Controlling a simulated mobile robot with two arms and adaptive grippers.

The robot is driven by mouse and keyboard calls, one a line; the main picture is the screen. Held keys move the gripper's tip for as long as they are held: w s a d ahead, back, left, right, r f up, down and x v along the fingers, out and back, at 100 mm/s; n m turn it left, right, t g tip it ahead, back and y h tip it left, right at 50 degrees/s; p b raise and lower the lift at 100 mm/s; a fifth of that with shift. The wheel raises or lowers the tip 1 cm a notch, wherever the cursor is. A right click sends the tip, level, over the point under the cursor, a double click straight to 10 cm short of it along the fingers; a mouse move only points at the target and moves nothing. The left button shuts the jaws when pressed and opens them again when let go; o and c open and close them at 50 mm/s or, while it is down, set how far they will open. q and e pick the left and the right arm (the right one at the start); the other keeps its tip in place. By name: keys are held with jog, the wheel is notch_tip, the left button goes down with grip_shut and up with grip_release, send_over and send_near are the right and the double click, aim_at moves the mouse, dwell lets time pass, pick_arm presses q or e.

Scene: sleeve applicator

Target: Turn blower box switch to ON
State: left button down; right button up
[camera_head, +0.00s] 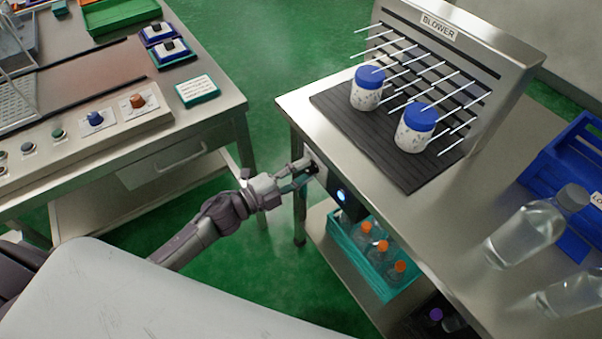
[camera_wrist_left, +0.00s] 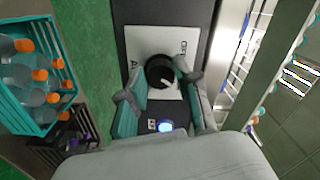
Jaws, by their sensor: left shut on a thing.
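The blower box (camera_head: 347,197) is a dark box with a pale label plate, mounted at the left edge of the metal table, under its top. Its round black knob switch (camera_wrist_left: 160,71) with a white pointer mark shows in the left wrist view. A lit blue lamp (camera_wrist_left: 165,126) sits beside the knob; it also shows in the head view (camera_head: 340,195). My left gripper (camera_head: 307,169) is at the box, and its fingers (camera_wrist_left: 158,85) lie on both sides of the knob, shut on it. The label words are partly hidden. My right gripper is not in view.
The blower rack (camera_head: 440,30) stands on the table (camera_head: 480,215) with two blue-lidded jars (camera_head: 416,127) on a black mat. A teal crate of orange-capped bottles (camera_head: 372,255) sits on the shelf below. Clear bottles (camera_head: 530,228) are at right. Green floor is free between the tables.

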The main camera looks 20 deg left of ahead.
pick_arm(q)
jog(key=shift+m, duration=1.1)
jog(key=shift+b, duration=0.3)
jog(key=c, duration=0.8)
grip_release()
jog(key=v, duration=1.2)
